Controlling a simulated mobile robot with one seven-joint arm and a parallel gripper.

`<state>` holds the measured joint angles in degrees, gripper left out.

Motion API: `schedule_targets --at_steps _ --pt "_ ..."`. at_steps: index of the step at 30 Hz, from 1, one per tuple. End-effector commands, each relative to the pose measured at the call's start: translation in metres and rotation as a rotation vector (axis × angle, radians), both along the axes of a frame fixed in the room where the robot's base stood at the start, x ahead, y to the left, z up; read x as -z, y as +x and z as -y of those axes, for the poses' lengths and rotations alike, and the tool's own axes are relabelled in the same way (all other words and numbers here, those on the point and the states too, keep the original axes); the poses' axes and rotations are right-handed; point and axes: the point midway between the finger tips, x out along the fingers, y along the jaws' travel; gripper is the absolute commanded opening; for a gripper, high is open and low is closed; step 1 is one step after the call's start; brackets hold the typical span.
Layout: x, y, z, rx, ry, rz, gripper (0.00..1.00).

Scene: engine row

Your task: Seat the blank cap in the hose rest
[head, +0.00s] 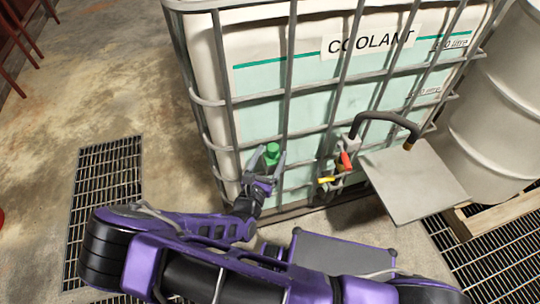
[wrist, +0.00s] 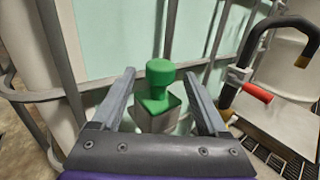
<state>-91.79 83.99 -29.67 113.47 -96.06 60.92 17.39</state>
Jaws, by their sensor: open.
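The green blank cap (head: 272,152) is upright against the front of the caged coolant tank. In the wrist view the cap (wrist: 160,78) has a round knob on top and a wider angular base. Its base is at the mouth of a grey square holder (wrist: 160,121), which looks like the hose rest; I cannot tell how deep it sits. My gripper (wrist: 162,85) is open, with one finger on each side of the cap and holder and visible gaps between. In the head view my gripper (head: 266,168) is at the cap. The lower part of the holder is hidden.
The coolant tank's cage bars (head: 286,100) stand close behind the cap. To the right are a valve with a red handle (head: 345,161), a black hose (head: 388,117) and a grey plate (head: 415,182). A pale drum (head: 505,95) stands farther right.

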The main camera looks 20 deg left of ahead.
Motion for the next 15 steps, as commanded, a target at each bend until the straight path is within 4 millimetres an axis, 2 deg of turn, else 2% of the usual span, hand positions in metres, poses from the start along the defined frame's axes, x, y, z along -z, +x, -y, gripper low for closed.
schedule_targets --at_steps 5,8,11,15 --pt "0.0 -0.003 -0.001 -0.001 0.0 -0.001 0.77" --pt "0.0 -0.014 -0.002 -0.003 0.001 -0.001 0.77" --pt "0.0 -0.032 -0.003 -0.003 0.0 -0.003 0.77" --pt "0.0 -0.067 -0.006 -0.004 0.0 -0.003 0.77"
